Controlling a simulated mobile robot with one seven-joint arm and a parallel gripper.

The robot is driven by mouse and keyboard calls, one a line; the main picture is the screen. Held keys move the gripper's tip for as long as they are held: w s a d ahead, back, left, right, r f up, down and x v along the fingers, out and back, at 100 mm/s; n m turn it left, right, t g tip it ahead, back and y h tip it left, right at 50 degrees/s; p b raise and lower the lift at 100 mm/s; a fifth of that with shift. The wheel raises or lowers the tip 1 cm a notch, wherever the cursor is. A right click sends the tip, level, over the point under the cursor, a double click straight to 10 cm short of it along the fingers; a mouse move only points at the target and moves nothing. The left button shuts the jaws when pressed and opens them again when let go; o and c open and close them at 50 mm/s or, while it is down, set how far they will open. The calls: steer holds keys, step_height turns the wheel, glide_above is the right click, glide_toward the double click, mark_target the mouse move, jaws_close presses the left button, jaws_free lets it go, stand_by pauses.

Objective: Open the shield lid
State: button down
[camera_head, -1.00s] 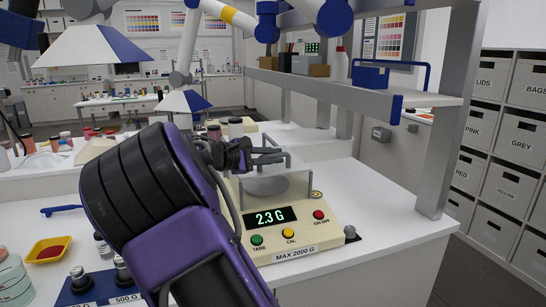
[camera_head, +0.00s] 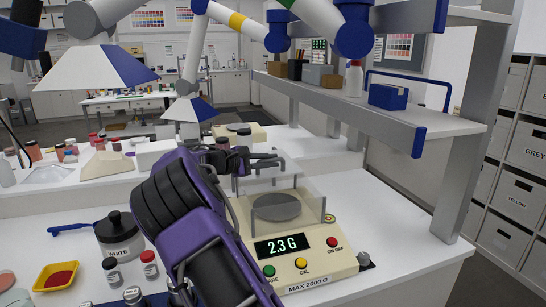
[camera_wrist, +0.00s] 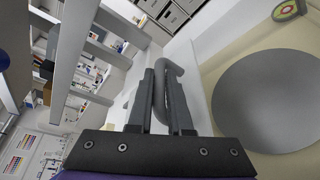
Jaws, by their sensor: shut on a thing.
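The balance (camera_head: 300,262) is cream coloured, with a display reading 2.3 G and a grey round pan (camera_head: 277,207), which also shows in the wrist view (camera_wrist: 268,100). A clear shield (camera_head: 312,197) stands around the pan. My gripper (camera_head: 268,163) is at the upper back left of the shield. In the wrist view my gripper (camera_wrist: 160,85) is shut on a grey bent bar, the lid handle (camera_wrist: 174,68). The clear lid panel is hard to make out, so I cannot tell its exact angle.
A white-labelled jar (camera_head: 119,235), small jars (camera_head: 149,265) and a yellow tray (camera_head: 56,275) stand left of my arm. A shelf (camera_head: 400,118) on grey posts rises behind and right of the balance. The bench right of the balance is clear.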

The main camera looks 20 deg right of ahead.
steer(key=shift+w+p, duration=0.45)
steer(key=shift+w, duration=0.55)
steer(key=c, duration=0.8)
jaws_free()
steer(key=shift+c, duration=0.2)
steer(key=v, duration=1.7)
steer(key=shift+a, duration=0.15)
steer(key=shift+s+r, duration=0.1)
steer(key=shift+r, duration=0.05)
steer(key=shift+r, duration=0.1)
